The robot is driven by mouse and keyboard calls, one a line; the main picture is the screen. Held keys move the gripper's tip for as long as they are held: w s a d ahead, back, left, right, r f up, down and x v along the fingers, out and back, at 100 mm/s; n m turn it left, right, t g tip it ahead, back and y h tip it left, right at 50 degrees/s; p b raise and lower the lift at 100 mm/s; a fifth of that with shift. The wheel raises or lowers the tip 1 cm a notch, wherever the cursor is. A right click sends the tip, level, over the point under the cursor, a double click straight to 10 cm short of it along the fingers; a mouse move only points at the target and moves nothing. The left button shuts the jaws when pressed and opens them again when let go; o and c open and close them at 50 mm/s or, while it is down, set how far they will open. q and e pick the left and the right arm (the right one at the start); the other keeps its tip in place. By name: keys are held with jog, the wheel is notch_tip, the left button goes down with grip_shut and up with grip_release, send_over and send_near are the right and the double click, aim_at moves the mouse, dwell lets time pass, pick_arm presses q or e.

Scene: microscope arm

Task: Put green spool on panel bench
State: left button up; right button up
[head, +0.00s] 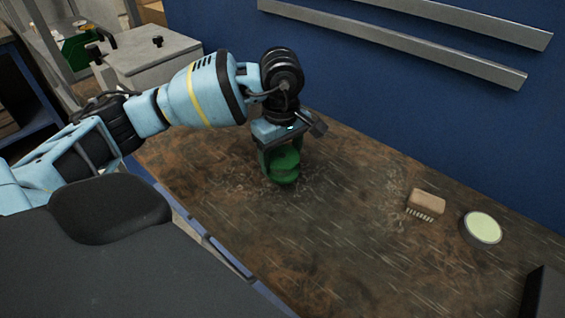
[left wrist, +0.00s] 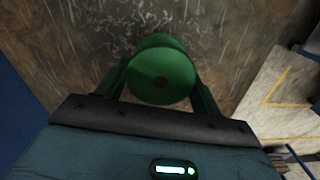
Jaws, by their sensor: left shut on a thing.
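The green spool (head: 284,160) is in the middle of the head view, at the surface of the brown, scratched bench top (head: 330,235) or just above it; I cannot tell whether it touches. My left gripper (head: 282,163) points down over the bench and is shut on the spool. In the left wrist view the spool (left wrist: 162,72) sits between the two fingers, its round end with a dark centre hole facing the camera. The bench's worn surface (left wrist: 240,30) lies behind it. My right gripper is not in view.
A wooden brush (head: 426,203) and a round tin with a pale top (head: 482,228) lie to the right on the bench. A dark box (head: 545,293) is at the lower right corner. A blue wall with metal rails (head: 400,38) stands behind. The bench front is clear.

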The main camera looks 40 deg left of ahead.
aim_at(283, 165)
pick_arm(q)
jog(key=shift+w+a, duration=0.1)
jog(key=shift+w, duration=0.15)
jog(key=shift+w+f, duration=0.1)
jog(key=shift+f, duration=1.7)
jog(key=shift+f, duration=0.2)
jog(key=o, duration=1)
jog(key=shift+r, duration=0.1)
notch_tip(283, 165, up, 12)
jog(key=shift+r, duration=0.15)
